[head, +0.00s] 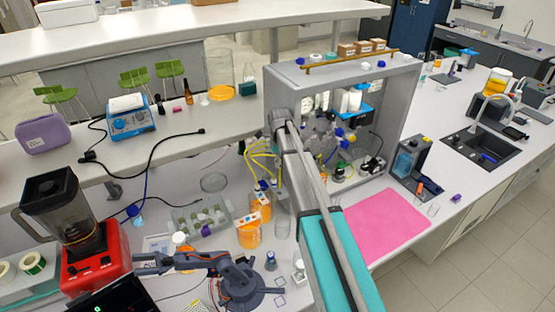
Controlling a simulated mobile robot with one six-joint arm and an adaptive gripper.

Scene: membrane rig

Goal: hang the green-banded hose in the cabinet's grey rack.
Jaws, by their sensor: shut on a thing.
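My arm reaches from the bottom centre up to the grey cabinet (400,110). My gripper (325,142) appears as a small grey shape inside the cabinet's open front, partly hidden by my arm. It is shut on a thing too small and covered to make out. A small green patch (342,164) shows low in the cabinet, just below my gripper. I cannot tell if it is the band of the green-banded hose. The grey rack cannot be told apart from the other grey parts inside.
Yellow tubes (262,158) hang at the cabinet's left side. White cylinders (350,101) and a blue part stand inside. A pink mat (385,225) lies clear in front. A small robot arm (235,275), orange-filled beakers (250,233) and a tray (200,215) stand at left.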

